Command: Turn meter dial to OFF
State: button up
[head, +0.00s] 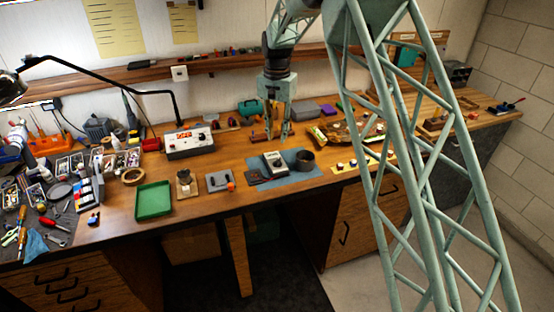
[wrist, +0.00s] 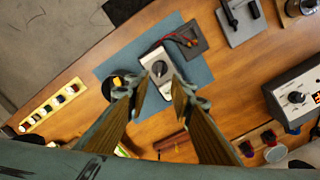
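The meter (head: 275,163) is a small white-and-grey box lying on a blue mat (head: 314,172) near the front of the bench. In the wrist view the meter (wrist: 151,62) shows its round dark dial (wrist: 159,68) in the middle of its face. The dial's pointer setting is too small to read. My gripper (head: 284,142) points down above and slightly behind the meter in the head view. In the wrist view my gripper (wrist: 159,84) is open and empty, and the dial appears in line with the gap between its fingertips. I see no contact with the dial.
A dark cup (head: 305,159) stands right of the meter on the mat. A dark pad (wrist: 192,47) with red leads lies beside the meter. A power supply (head: 190,143) and a green tray (head: 153,201) are to the left. Several small items crowd the back.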

aim_at(277, 161)
notch_tip(277, 161, down, 12)
jog(key=shift+f, duration=0.1)
dwell(0.6)
jog(key=shift+c, duration=0.7)
grip_shut()
